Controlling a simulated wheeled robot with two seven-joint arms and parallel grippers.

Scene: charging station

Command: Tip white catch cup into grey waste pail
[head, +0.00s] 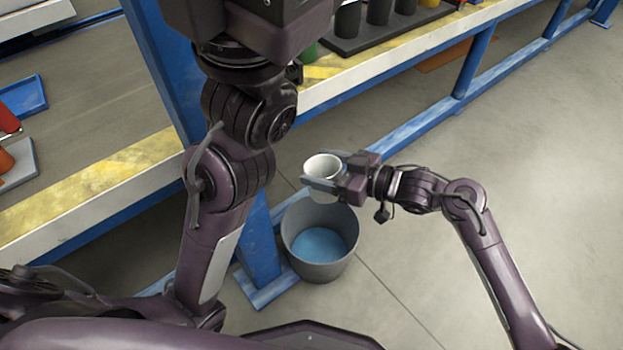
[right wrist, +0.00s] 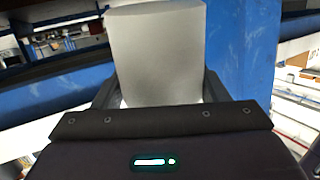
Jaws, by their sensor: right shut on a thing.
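The white catch cup (head: 322,166) is held in the air by my right gripper (head: 323,172), whose fingers are shut on its two sides. Its open mouth faces up in the head view, and it looks about upright. In the right wrist view the pale cup wall (right wrist: 155,55) stands between the fingers. The inside of the cup is too small to read. The grey waste pail (head: 347,270) stands on the floor below the cup, with blue liquid or a blue bottom inside. My left gripper is out of view.
A blue post (head: 257,245) stands just left of the pail. A blue floor rail (head: 410,128) runs behind it. Workbenches with yellow-striped edges (head: 90,195) lie left and behind. The grey floor (head: 430,260) to the right is clear.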

